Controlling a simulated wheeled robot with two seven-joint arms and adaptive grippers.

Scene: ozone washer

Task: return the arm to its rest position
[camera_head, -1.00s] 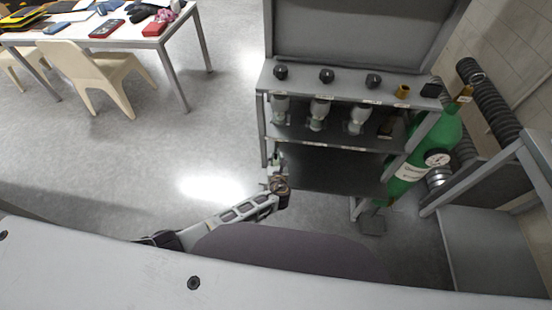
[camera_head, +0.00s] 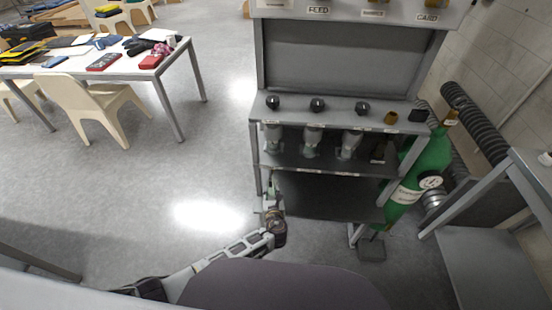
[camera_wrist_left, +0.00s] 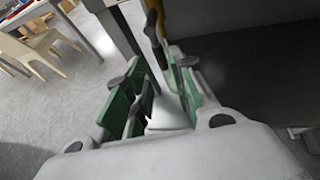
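My left arm (camera_head: 225,252) reaches in from the lower left toward the front left of the grey washer stand (camera_head: 330,110). My left gripper (camera_head: 271,188) is beside the stand's left front leg, just below the shelf. In the left wrist view, its green-padded fingers (camera_wrist_left: 158,75) stand apart with a gap between them. I see no object held in that gap. A grey post and a thin yellow-and-dark piece show beyond the fingertips; whether they touch is unclear. My right gripper is not in view.
The stand has several dark knobs and a shelf with glass-like fittings. A grey bench (camera_head: 490,245) is further right. A white table (camera_head: 95,66) with chairs is at the upper left. The floor (camera_head: 130,180) on the left is clear.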

